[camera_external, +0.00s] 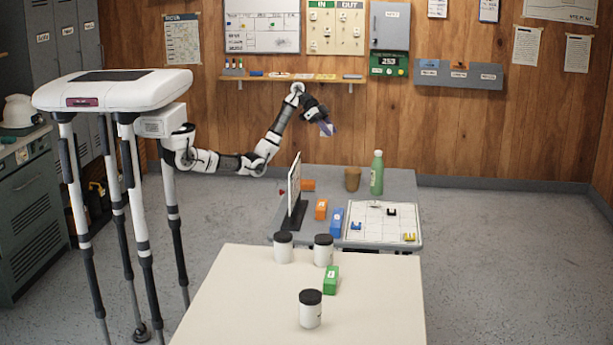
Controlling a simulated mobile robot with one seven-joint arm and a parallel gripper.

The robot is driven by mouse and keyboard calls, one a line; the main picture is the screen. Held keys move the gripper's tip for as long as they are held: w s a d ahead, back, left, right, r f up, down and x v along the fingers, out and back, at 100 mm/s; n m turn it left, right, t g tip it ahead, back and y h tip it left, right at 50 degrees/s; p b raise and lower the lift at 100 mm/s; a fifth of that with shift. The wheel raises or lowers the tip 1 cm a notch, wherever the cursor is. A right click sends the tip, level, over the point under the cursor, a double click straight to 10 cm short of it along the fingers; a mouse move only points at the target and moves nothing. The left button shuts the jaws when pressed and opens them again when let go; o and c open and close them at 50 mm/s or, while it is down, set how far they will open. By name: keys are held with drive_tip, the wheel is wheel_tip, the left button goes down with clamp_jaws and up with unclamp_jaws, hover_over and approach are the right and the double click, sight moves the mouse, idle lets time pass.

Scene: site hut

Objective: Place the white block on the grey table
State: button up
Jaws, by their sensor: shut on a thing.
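My gripper (324,122) is raised in the air beyond the back edge of the grey table in the picture, in front of the wooden wall. It is shut on a small pale block (328,130), which looks whitish-lavender and tilted; the fingers hide part of it. The block touches nothing else that I can see. The grey table (403,182) stands below, behind the cream table. No other white block shows.
The cream table (235,295) in front holds black-lidded white jars (311,313) and a green block (331,280).

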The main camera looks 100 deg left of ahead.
wheel_tip(320, 180, down, 29)
drive_tip(key=p, duration=0.3)
drive_tip(key=shift+f, duration=0.2)
drive_tip(key=shift+f, duration=0.2)
drive_tip(key=o, duration=1.1)
drive_tip(key=shift+r, duration=0.1)
